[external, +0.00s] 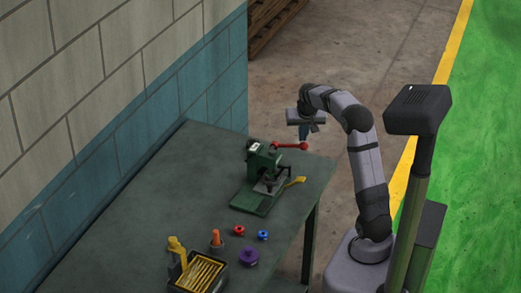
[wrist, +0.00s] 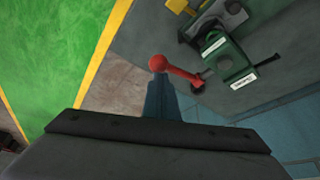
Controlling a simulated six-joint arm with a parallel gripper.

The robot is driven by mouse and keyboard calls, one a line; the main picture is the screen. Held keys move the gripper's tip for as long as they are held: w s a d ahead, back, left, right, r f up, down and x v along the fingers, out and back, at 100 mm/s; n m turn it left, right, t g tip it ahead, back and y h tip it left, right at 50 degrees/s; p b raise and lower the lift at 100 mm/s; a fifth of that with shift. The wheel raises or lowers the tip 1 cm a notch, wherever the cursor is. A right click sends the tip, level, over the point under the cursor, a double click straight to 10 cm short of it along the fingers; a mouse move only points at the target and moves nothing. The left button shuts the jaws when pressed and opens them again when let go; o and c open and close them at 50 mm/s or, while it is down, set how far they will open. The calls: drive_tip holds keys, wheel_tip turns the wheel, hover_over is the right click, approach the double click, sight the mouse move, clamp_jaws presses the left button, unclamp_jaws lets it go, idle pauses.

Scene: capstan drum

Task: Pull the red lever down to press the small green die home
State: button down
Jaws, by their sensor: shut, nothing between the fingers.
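The red lever (external: 288,146) sticks out sideways from the green press (external: 258,168) near the far right part of the bench, roughly level, with a ball at its end. In the wrist view the red lever (wrist: 182,71) points toward my fingers, and the press (wrist: 228,62) is at upper right. My gripper (external: 304,138) is shut and empty, its tips right by the lever's ball. In the wrist view my gripper (wrist: 160,82) overlaps the ball's lower edge; I cannot tell whether they touch. I cannot make out the small green die.
The press has a yellow handle (external: 296,182) on its right. Nearer on the bench (external: 150,200) are a red spool (external: 239,230), a blue spool (external: 263,235), a purple piece (external: 249,257), an orange peg (external: 216,238) and a black tray (external: 222,278). A block wall stands left.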

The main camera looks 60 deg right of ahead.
sight(306, 146)
drive_tip(key=shift+f, duration=0.1)
idle(0.3)
drive_tip(key=shift+s+f+b, duration=0.35)
drive_tip(key=shift+f+b, duration=0.3)
drive_tip(key=shift+f, duration=0.15)
drive_tip(key=shift+s+f+b, duration=0.15)
drive_tip(key=shift+f+b, duration=0.45)
drive_tip(key=shift+f, duration=0.2)
drive_tip(key=shift+s+f+b, duration=0.1)
drive_tip(key=shift+f+b, duration=0.5)
drive_tip(key=shift+f, duration=0.2)
idle(0.4)
